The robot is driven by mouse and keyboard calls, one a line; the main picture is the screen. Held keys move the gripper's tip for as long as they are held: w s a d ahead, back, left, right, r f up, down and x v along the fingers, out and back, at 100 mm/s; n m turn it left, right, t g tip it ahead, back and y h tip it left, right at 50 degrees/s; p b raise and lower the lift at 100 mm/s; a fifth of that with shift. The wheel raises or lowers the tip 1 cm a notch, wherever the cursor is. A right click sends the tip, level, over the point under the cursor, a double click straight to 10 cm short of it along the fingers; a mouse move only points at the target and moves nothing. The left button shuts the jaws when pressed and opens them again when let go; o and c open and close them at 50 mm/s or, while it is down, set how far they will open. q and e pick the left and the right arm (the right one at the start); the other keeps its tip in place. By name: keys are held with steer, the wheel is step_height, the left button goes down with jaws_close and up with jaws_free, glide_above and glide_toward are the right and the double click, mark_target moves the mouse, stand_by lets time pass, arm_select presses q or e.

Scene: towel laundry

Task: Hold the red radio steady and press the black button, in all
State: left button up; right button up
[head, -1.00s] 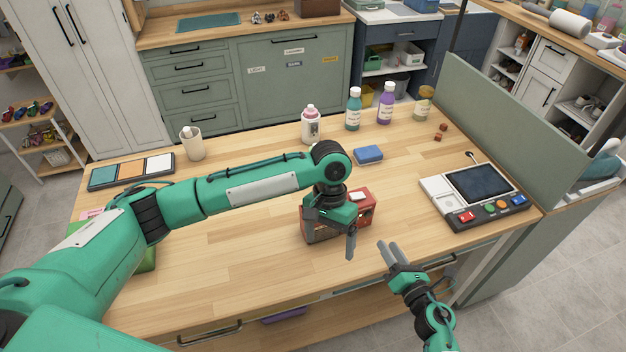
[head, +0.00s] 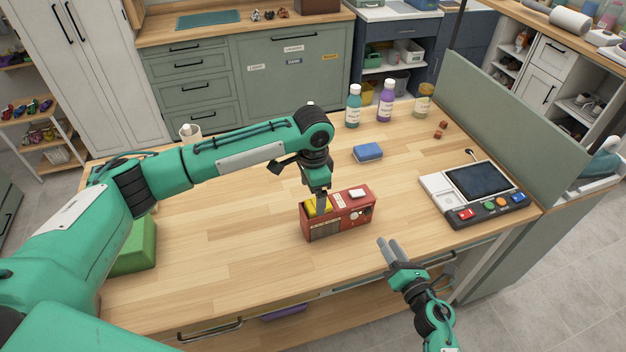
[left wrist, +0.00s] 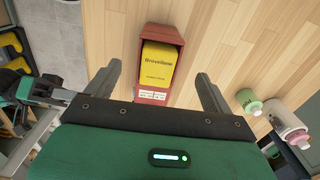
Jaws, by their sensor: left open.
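The red radio (head: 350,222) stands upright on the wooden table in the head view. A yellow panel (head: 314,208) shows at its upper left and a small white piece (head: 358,193) on its top. Dark round details are on its front right; I cannot tell which is the black button. In the left wrist view the radio (left wrist: 165,34) and its yellow panel (left wrist: 158,66) lie between the fingers. My left gripper (head: 321,198) is open and pointing down above the radio's left part; contact cannot be told. My right gripper (head: 388,246) is open and empty at the table's front edge.
A blue sponge (head: 368,152) lies behind the radio. Several bottles (head: 386,101) stand at the back. A console with coloured buttons (head: 475,198) lies at right beside a green partition (head: 500,130). A green block (head: 134,246) is at left. Table left of the radio is clear.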

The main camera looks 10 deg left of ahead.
mark_target(337, 213)
arm_select(q)
step_height(337, 213, down, 10)
steer(key=shift+r, duration=0.25)
steer(key=c, duration=1.4)
arm_select(e)
jaws_close()
stand_by(0.7)
